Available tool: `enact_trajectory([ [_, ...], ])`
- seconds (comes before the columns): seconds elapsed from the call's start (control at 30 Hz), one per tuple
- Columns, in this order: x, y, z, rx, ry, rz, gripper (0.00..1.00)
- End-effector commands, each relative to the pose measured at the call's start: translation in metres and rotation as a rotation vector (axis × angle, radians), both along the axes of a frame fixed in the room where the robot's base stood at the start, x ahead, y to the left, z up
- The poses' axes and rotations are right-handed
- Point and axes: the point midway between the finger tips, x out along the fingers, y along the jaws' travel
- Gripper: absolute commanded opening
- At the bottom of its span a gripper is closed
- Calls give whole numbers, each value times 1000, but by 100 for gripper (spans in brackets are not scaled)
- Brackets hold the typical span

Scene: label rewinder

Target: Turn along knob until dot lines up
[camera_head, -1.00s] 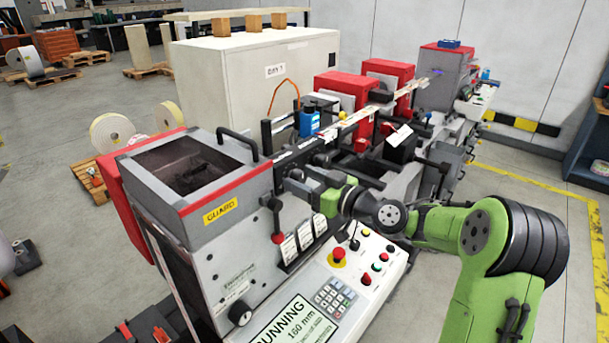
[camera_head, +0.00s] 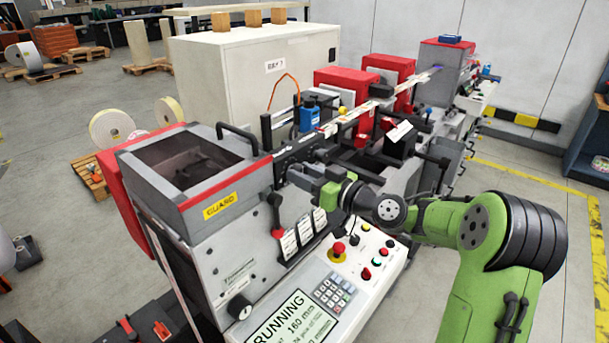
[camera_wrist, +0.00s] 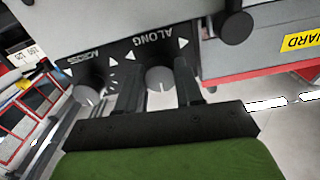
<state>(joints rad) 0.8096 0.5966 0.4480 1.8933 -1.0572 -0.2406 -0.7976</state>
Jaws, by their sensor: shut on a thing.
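The along knob (camera_wrist: 160,78) is a round grey dial with a pale pointer line, under the black plate (camera_wrist: 148,58) lettered "ALONG" in the wrist view. White triangles flank the lettering. My gripper (camera_wrist: 159,70) has one finger on each side of this knob and is shut on it. In the head view my gripper (camera_head: 290,172) reaches the machine's front, right of the guard box, and hides the knob. I cannot make out a dot or whether the pointer lines up with one.
A second grey knob (camera_wrist: 87,95) sits close to the left of my fingers. A dark round knob (camera_wrist: 237,28) stands out at upper right. The guard box (camera_head: 190,170), a red-tipped lever (camera_head: 277,215) and the control panel (camera_head: 330,285) are near my gripper.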

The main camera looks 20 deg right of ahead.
Motion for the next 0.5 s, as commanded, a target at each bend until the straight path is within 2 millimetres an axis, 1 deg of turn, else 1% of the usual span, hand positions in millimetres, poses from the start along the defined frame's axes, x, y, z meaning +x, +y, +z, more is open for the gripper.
enact_trajectory([
  [0.27, 0, 0, 0, 166, 120, 1, 5],
  [0.5, 0, 0, 1, 352, 257, 0, 5],
])
